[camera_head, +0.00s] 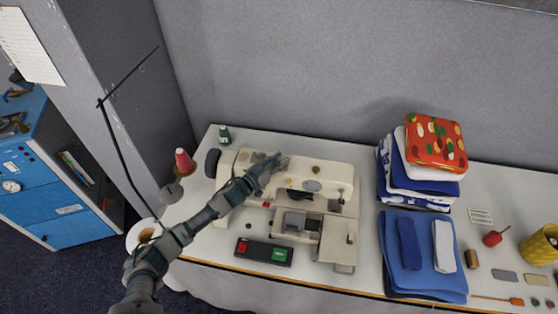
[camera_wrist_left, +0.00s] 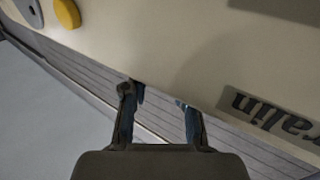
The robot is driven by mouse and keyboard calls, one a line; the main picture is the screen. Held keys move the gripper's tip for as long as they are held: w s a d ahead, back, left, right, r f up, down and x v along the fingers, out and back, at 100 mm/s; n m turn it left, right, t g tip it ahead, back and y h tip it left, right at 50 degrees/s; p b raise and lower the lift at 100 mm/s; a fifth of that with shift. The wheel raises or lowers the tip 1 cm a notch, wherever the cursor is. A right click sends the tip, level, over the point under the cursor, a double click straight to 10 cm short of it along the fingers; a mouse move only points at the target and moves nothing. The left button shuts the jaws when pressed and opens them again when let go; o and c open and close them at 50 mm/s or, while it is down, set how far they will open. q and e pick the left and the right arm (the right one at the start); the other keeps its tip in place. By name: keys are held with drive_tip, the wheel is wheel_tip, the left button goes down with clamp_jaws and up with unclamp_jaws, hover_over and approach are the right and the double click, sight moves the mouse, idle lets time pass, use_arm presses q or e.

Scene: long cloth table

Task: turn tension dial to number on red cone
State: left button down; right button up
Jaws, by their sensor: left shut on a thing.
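The cream sewing machine (camera_head: 325,177) stands on the table. The red cone (camera_head: 183,160) stands at its left; any number on it is too small to read. My left gripper (camera_head: 279,161) is at the machine's upper body. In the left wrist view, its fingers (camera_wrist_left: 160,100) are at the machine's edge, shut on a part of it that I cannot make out. A yellow round knob (camera_wrist_left: 67,13) shows at upper left there, apart from the fingers. I cannot tell which part is the tension dial. My right gripper is not in view.
A green spool (camera_head: 224,135) stands behind the machine. A black control box with red and green buttons (camera_head: 263,251) lies in front. Folded cloth stacks (camera_head: 425,270) and small sewing items fill the right side. A grey panel wall (camera_head: 300,70) closes off the back.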

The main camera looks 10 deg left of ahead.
use_arm(q)
drive_tip(key=shift+f, duration=0.2)
drive_tip(key=c, duration=0.9)
unclamp_jaws()
drive_tip(key=shift+s+a, duration=0.1)
drive_tip(key=shift+s+a+r, duration=0.1)
drive_tip(key=shift+a, duration=0.05)
drive_tip(key=v, duration=1.1)
drive_tip(key=shift+s+a, duration=0.25)
drive_tip(key=shift+s, duration=0.05)
